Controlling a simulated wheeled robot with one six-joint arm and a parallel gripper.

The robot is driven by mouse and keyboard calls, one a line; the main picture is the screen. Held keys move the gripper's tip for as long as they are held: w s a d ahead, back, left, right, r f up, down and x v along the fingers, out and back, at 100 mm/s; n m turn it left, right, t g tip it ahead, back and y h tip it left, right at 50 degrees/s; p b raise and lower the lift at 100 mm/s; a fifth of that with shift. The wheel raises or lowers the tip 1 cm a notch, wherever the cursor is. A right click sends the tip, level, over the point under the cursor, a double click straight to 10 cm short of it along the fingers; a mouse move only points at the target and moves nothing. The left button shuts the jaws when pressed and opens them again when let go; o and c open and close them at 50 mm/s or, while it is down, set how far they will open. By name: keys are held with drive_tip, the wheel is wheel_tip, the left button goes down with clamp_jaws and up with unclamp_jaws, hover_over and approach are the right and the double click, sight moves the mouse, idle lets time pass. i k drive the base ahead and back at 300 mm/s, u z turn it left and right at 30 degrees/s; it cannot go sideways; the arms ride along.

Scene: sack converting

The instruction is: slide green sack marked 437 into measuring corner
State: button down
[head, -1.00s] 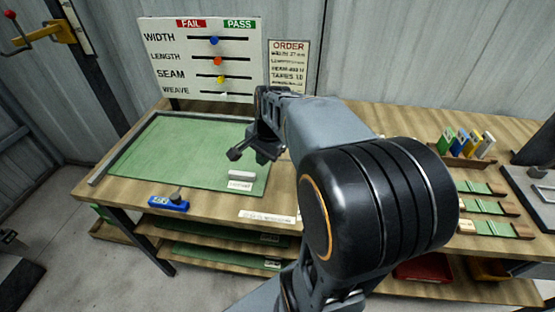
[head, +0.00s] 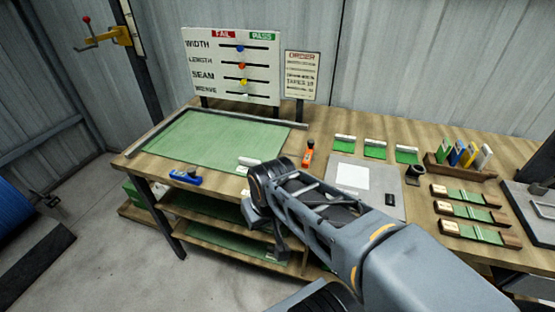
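A flat green sack (head: 215,138) lies on the left of the wooden bench, with a white block (head: 248,162) on its near right corner. Its marking is too small to read. The grey rails of the measuring corner (head: 160,130) run along the sack's left and back sides. The sack lies close to them; I cannot tell whether it touches.
More green sacks lie on the lower shelves (head: 205,232). A blue tool (head: 185,176) sits at the front edge and an orange one (head: 308,154) right of the sack. A grey plate (head: 388,185), green samples and a rack (head: 440,172) fill the right. The gauge board (head: 232,65) stands behind.

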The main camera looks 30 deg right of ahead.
sight(228, 145)
drive_tip(key=u, duration=0.95)
drive_tip(key=i, duration=0.95)
drive_tip(key=z, duration=1.65)
